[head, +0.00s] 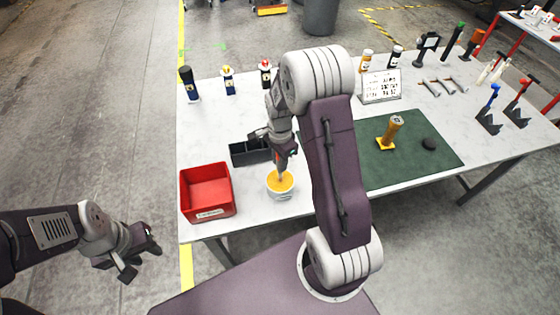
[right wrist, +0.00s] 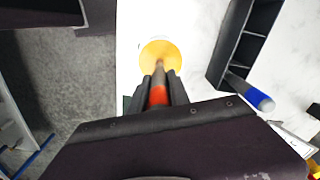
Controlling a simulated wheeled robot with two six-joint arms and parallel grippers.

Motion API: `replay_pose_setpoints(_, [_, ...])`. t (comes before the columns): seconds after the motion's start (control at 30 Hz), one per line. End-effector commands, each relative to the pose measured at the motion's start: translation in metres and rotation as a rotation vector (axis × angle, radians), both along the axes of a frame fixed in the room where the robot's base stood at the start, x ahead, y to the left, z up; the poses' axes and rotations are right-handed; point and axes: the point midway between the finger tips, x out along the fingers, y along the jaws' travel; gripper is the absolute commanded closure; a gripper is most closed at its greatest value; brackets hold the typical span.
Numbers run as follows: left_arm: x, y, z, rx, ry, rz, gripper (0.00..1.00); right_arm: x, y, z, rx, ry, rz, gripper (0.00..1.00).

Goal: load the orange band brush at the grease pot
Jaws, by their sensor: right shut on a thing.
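The grease pot (head: 280,193) is a small white tub of yellow-orange grease near the table's front edge. My right gripper (head: 283,158) is above it, shut on the orange band brush (right wrist: 157,96). In the right wrist view the orange band shows between the fingers (right wrist: 159,92). The brush points down into the pot, and its tip overlaps the grease (right wrist: 160,50); I cannot tell how deep it is. My left gripper (head: 141,260) hangs open and empty off the table's left front corner.
A black divided tray (head: 238,152) stands just behind the pot; a blue-ended handle (right wrist: 260,100) pokes out of it. A red bin (head: 208,213) is to the left. A green mat (head: 440,165) with a yellow-brown part (head: 392,129) is to the right. Bottles line the back.

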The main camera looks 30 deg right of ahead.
Motion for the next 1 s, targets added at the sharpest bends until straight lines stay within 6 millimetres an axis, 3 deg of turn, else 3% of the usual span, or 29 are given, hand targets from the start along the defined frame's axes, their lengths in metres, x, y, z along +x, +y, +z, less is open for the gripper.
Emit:
replay_pose_setpoints(0.73, [0.000, 0.000, 0.064, 0.000, 0.000, 0.000, 0.64, 0.000, 0.000, 0.069, 0.000, 0.001, 0.000, 1.00])
replay_pose_setpoints(1.0, [0.000, 0.000, 0.063, 0.000, 0.000, 0.000, 0.64, -0.001, 0.000, 0.070, 0.001, 0.001, 0.000, 1.00])
